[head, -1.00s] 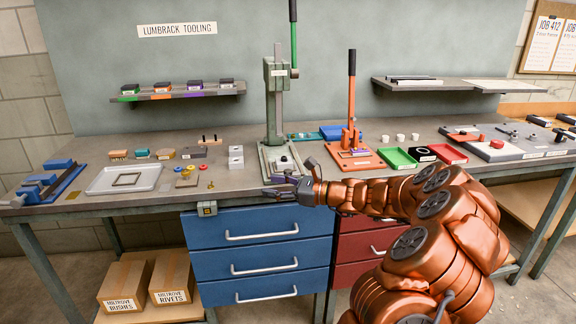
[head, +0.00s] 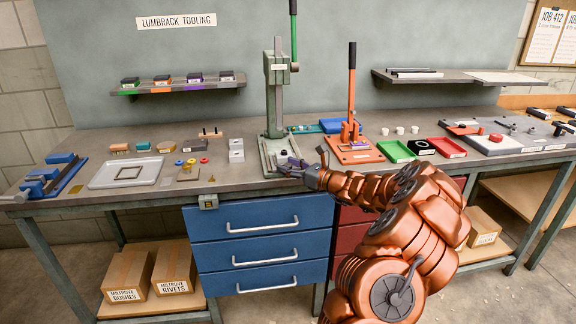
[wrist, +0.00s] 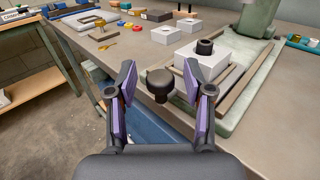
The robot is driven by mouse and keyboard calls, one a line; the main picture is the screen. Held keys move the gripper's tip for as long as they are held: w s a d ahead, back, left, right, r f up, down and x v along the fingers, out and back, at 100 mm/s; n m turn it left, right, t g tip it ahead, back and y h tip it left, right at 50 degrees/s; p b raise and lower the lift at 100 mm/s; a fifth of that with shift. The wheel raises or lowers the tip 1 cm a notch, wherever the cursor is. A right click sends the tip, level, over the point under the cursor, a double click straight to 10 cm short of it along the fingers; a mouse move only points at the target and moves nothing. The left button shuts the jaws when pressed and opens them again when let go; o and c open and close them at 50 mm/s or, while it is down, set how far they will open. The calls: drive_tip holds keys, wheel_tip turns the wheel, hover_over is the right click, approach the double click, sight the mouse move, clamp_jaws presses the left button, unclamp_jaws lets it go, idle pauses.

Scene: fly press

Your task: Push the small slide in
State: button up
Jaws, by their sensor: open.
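The small slide shows in the wrist view as a pale block (wrist: 207,64) with a dark ring (wrist: 204,47) on top, between two rails on the base of the green fly press (head: 278,100). A round black knob (wrist: 159,83) stands at its front end, near the bench edge. My gripper (wrist: 168,86) is open, its two purple-padded fingers on either side of the knob. I cannot tell whether either finger touches it. In the head view my gripper (head: 289,166) is at the front of the press base and partly hides the slide.
Pale blocks (head: 236,151) stand left of the press. An orange lever press (head: 352,135) stands to its right, with green (head: 396,151) and red (head: 446,148) trays beyond. Blue drawers (head: 262,250) lie below the bench edge. A grey tray (head: 125,173) lies farther left.

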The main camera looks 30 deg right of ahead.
drive_tip(key=shift+w, duration=0.2)
drive_tip(key=shift+a, duration=0.1)
clamp_jaws()
idle(0.5)
